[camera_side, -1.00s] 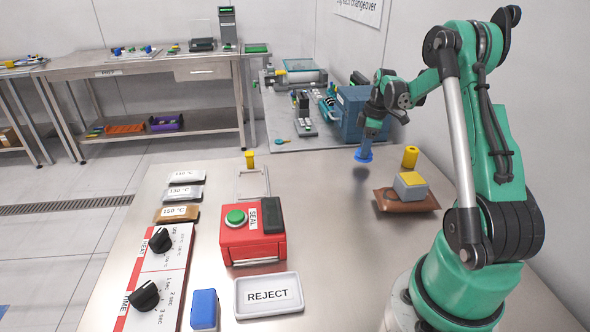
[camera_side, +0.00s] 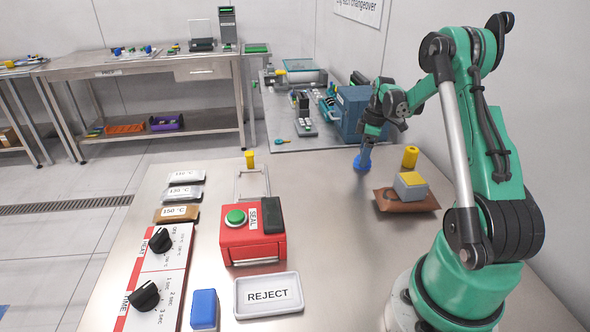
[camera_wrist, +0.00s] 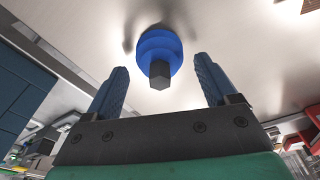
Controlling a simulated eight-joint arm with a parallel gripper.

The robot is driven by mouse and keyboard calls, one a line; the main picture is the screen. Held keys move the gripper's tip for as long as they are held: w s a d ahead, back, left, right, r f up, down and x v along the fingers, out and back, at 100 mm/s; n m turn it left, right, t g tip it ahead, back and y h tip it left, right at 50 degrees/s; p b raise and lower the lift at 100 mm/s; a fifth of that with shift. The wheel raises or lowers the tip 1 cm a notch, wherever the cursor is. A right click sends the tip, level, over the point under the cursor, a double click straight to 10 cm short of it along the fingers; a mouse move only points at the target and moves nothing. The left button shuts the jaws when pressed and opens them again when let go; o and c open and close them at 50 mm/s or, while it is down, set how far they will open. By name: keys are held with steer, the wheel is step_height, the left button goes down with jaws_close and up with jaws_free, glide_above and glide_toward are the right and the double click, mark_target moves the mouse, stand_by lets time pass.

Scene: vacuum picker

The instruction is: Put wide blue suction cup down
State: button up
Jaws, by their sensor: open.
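The wide blue suction cup (camera_side: 362,163) stands on the steel table (camera_side: 310,185) towards its back right. In the wrist view the blue cup (camera_wrist: 160,50) shows a round blue body with a dark stem end facing the camera. My gripper (camera_side: 366,148) is right at the cup in the side view. In the wrist view my gripper (camera_wrist: 157,88) is open, with its two blue fingers spread apart on either side of the stem and clear of it.
A yellow cylinder (camera_side: 410,157) and a grey block with a yellow top (camera_side: 410,186) on a brown pouch (camera_side: 385,200) are to the right. A blue box (camera_side: 352,115) is behind. A red sealer (camera_side: 252,243) and a REJECT tray (camera_side: 268,310) are nearer the front. The table's middle is clear.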

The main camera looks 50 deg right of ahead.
step_height(320, 180, up, 12)
steer(key=s+f, duration=0.1)
steer(key=w+a+r+m+t+h, duration=0.1)
steer(key=w+a+r, duration=0.1)
steer(key=a, duration=0.5)
steer(key=w+a+r+m+t, duration=0.1)
steer(key=w+a+r, duration=0.1)
steer(key=a, duration=0.6)
steer(key=s+a+f+m+t, duration=0.1)
steer(key=s+a+t, duration=0.1)
steer(key=a, duration=0.6)
steer(key=s+a+f+m+t, duration=0.1)
steer(key=a+f, duration=0.1)
steer(key=a, duration=0.6)
steer(key=shift+s+a+m+t+y, duration=0.2)
steer(key=shift+s+m+t+y, duration=0.1)
steer(key=shift+s+m+t, duration=0.1)
